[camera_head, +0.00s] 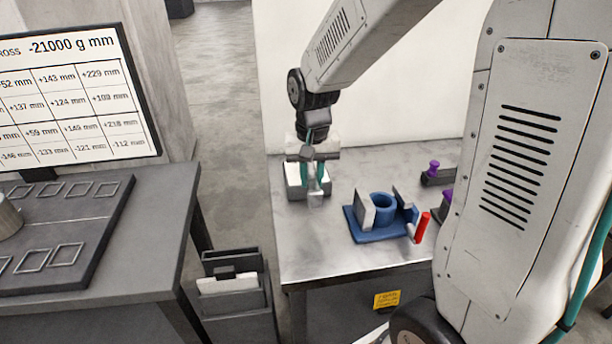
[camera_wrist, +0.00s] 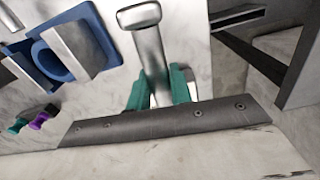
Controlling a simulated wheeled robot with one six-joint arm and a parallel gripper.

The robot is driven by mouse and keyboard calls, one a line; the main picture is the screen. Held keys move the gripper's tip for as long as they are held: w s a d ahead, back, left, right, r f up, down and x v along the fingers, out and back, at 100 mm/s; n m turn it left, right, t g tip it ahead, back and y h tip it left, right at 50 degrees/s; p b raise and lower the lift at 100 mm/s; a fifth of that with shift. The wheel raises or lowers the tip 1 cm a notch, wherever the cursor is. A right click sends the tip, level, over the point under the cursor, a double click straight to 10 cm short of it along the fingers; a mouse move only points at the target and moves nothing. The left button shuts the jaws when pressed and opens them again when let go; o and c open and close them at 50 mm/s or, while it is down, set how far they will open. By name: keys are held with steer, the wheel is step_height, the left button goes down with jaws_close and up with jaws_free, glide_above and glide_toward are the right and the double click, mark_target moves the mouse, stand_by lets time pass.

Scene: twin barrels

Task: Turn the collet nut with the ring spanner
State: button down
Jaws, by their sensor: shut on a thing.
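My gripper (camera_head: 315,185) is at the left part of the metal table in the head view. In the wrist view its teal fingertips (camera_wrist: 162,88) are shut on a silver tool (camera_wrist: 150,48), probably the ring spanner. The tool has a straight shank and a wide rounded end; I cannot see whether that end has a hole. A blue fixture (camera_head: 364,232) with an upright blue ring (camera_head: 382,208) between grey plates stands to the right of my gripper, apart from it. The blue ring also shows at upper left in the wrist view (camera_wrist: 47,60). I cannot make out the collet nut for certain.
A pale block (camera_head: 296,188) stands on the table beside my gripper. A red handle (camera_head: 422,227) is at the fixture's right side. Purple knobs (camera_head: 433,167) on dark holders stand farther right. A dark bin (camera_head: 233,292) is below the table's left edge. A workbench (camera_head: 130,255) with a screen is left.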

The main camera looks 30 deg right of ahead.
steer(key=shift+d, duration=0.25)
steer(key=shift+s+d+n, duration=0.1)
steer(key=shift+n, duration=0.2)
steer(key=shift+s+d+n, duration=0.25)
steer(key=shift+d+n, duration=0.65)
steer(key=shift+d+n, duration=1)
steer(key=shift+d, duration=0.1)
steer(key=shift+d+n, duration=1)
steer(key=shift+d, duration=0.15)
